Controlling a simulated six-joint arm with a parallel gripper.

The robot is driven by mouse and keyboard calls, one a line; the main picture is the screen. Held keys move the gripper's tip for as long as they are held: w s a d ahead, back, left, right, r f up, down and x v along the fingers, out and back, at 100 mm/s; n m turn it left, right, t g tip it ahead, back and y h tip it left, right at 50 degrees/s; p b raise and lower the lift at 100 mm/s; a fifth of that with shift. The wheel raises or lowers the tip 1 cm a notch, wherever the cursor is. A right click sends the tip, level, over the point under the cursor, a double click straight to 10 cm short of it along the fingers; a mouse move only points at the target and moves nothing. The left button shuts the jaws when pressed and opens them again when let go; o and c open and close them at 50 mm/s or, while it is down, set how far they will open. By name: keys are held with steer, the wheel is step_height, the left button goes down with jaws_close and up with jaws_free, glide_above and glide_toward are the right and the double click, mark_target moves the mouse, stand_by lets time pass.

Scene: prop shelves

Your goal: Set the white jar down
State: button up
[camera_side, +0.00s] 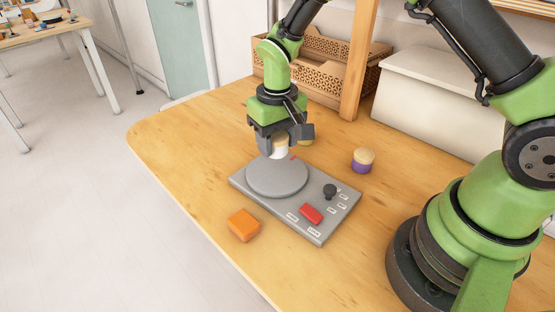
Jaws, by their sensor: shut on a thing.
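The white jar (281,148) has a tan lid and is partly hidden by the gripper's fingers. My gripper (279,145) points down and is shut on the white jar, at the far edge of a grey device. The device has a round grey plate (277,178). I cannot tell whether the jar's base touches anything.
The grey device (318,232) also carries a red button (311,214) and a black knob (329,191). A purple jar with a tan lid (363,161) stands to the right. An orange block (243,225) lies at the front left. Another tan-lidded thing (306,142) is partly hidden behind the gripper. Baskets (325,75) stand behind.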

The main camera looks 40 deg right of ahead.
mark_target(277, 171)
steer(key=shift+f, duration=2.4)
steer(key=shift+f, duration=0.15)
steer(key=o, duration=1)
steer(key=shift+c, duration=0.2)
